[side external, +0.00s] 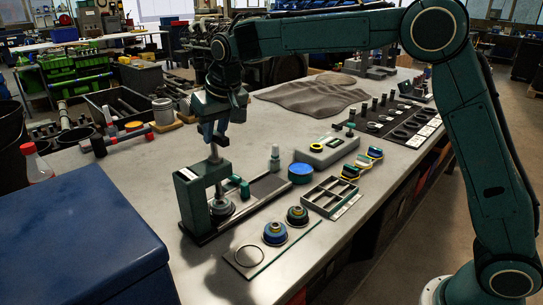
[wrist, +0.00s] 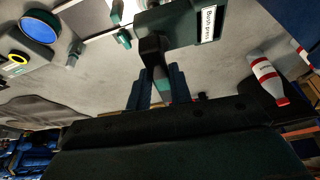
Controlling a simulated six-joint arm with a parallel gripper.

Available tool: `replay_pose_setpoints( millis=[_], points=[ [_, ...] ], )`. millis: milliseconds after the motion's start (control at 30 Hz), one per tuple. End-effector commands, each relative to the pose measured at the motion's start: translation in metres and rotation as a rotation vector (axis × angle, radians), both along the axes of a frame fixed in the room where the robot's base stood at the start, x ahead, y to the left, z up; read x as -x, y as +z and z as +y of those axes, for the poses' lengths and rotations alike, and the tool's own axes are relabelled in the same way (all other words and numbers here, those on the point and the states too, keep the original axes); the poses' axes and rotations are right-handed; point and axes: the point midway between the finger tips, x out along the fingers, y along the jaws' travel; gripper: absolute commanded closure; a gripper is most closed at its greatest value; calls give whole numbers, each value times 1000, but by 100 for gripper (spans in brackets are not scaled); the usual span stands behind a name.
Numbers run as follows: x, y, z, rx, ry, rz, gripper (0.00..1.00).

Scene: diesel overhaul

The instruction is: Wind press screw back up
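The bench press (side external: 190,205) is a dark green frame on the near left of the bench, and its labelled top also shows in the wrist view (wrist: 185,25). Its upright grey screw (side external: 214,152) rises from the top, and the base of the frame holds a round part (side external: 221,207). My gripper (side external: 213,136) is directly above the screw, pointing down. In the wrist view, its two dark blue fingers (wrist: 159,90) stand either side of the dark upper end of the screw (wrist: 155,55). Whether they touch it is unclear.
A blue box (side external: 85,235) stands close at left, with a red-capped bottle (side external: 36,160) behind it. A blue round part (side external: 301,173), a grey divided tray (side external: 330,196) and two round parts (side external: 275,233) lie to the right of the press.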

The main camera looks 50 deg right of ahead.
Motion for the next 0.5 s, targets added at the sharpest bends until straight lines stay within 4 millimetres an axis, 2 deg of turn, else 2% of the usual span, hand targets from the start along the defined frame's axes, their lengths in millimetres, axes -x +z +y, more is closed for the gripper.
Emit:
replay_pose_setpoints(
  millis=[33, 100, 500],
  points=[
    [0, 0, 0, 0, 1, 1, 73],
    [0, -1, 0, 0, 1, 1, 62],
    [0, 3, 1, 1, 2, 1, 62]
  ],
)
